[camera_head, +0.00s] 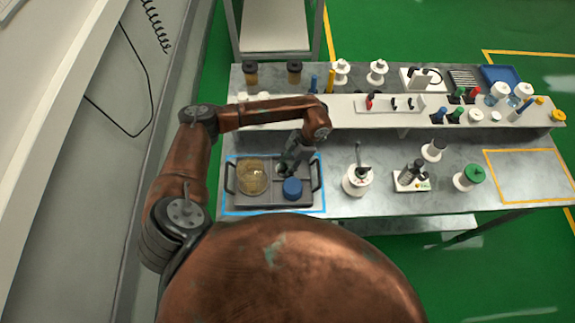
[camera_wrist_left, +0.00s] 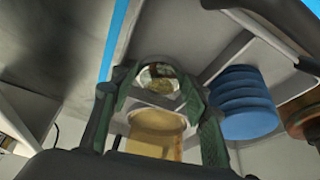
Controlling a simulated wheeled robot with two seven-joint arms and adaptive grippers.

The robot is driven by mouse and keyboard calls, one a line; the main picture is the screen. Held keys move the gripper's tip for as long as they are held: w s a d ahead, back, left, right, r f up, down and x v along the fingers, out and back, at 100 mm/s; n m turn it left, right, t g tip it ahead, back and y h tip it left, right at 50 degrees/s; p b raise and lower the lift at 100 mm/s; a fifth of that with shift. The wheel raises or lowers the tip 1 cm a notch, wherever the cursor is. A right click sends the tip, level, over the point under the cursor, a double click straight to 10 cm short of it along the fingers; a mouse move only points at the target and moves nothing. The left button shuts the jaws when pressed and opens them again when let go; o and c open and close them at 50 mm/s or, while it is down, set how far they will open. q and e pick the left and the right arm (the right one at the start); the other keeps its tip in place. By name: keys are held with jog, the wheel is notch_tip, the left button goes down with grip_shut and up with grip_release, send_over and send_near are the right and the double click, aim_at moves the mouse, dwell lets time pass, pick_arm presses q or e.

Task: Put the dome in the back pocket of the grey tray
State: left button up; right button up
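The grey tray (camera_head: 250,202) lies at the front left of the table inside a blue outline, with a dark handle at each end. A large round yellowish piece (camera_head: 252,177) fills its left part. A blue ribbed round piece (camera_head: 292,188) sits in its front right pocket; it also shows in the left wrist view (camera_wrist_left: 245,103). My left gripper (camera_head: 284,170) points down over the back right pocket. In the left wrist view its green-padded fingers flank a shiny, glassy dome (camera_wrist_left: 160,84) with tan below it. The fingers partly hide the pocket. My right gripper is out of view.
A white pot with a dark handle (camera_head: 357,180) stands right of the tray, then a small device (camera_head: 412,177) and a green-lidded spool (camera_head: 468,178). A raised white shelf (camera_head: 340,108) with several items runs behind the tray. The yellow-outlined table area (camera_head: 525,175) is clear.

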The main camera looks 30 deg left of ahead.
pick_arm(q)
jog(key=shift+o, duration=0.6)
jog(key=shift+r, duration=0.1)
jog(key=shift+w+r, duration=0.15)
jog(key=shift+r, duration=0.15)
jog(key=b+v, duration=0.1)
jog(key=v, duration=1)
jog(key=shift+r, duration=0.25)
jog(key=shift+d+r, duration=0.1)
